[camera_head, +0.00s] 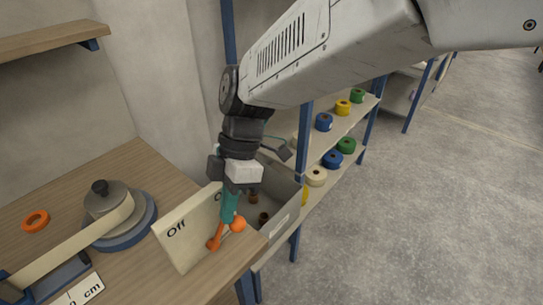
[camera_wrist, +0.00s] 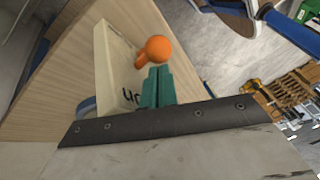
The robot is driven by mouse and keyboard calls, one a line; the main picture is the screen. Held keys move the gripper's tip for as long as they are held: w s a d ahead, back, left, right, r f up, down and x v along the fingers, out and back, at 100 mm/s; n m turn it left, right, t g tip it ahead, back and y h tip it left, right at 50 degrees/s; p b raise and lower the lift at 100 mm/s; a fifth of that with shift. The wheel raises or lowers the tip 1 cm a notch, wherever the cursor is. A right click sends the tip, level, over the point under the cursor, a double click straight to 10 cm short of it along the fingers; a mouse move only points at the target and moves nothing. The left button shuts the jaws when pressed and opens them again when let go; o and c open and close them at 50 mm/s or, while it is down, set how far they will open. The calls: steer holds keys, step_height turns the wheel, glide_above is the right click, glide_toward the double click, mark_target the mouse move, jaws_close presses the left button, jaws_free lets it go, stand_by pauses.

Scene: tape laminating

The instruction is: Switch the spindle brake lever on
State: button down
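The spindle brake is a cream panel (camera_head: 183,245) standing at the table's front right corner, marked "Off" at its left; the other marking is mostly hidden behind my gripper. Its orange lever (camera_head: 216,236) sticks out from the panel's face and ends in an orange ball (camera_head: 238,224), tilted to the right. My gripper (camera_head: 229,212) points down with teal fingers close together, just above the ball. In the wrist view, the ball (camera_wrist: 158,48) shows just beyond the teal fingertips (camera_wrist: 157,72), and "On" reads upside down on the panel (camera_wrist: 115,60). Whether fingers and lever touch is unclear.
On the wooden table (camera_head: 110,178) stand a spindle with a tape roll (camera_head: 110,205) on a blue disc and an orange ring (camera_head: 35,221). A grey bin (camera_head: 285,212) and a shelf with coloured rolls (camera_head: 333,158) stand behind and right. Open floor lies right.

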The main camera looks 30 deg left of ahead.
steer(key=shift+w+d, duration=0.1)
steer(key=shift+w, duration=0.05)
steer(key=v, duration=0.7)
steer(key=shift+r, duration=0.45)
steer(key=w+d+r+m+t, duration=0.1)
steer(key=w+d+m+t, duration=0.1)
steer(key=d+m, duration=0.95)
steer(key=w+d+r+m+t, duration=0.1)
steer(key=d+m, duration=0.6)
steer(key=d, duration=1)
steer(key=s+d+m+t, duration=0.2)
steer(key=d+m, duration=0.3)
steer(key=d, duration=0.5)
steer(key=s+d+r+m+t, duration=0.1)
steer(key=s+d+m, duration=0.3)
steer(key=d, duration=0.6)
steer(key=shift+s+d+m+t, duration=0.35)
steer(key=shift+m+t, duration=0.05)
steer(key=shift+m, duration=0.15)
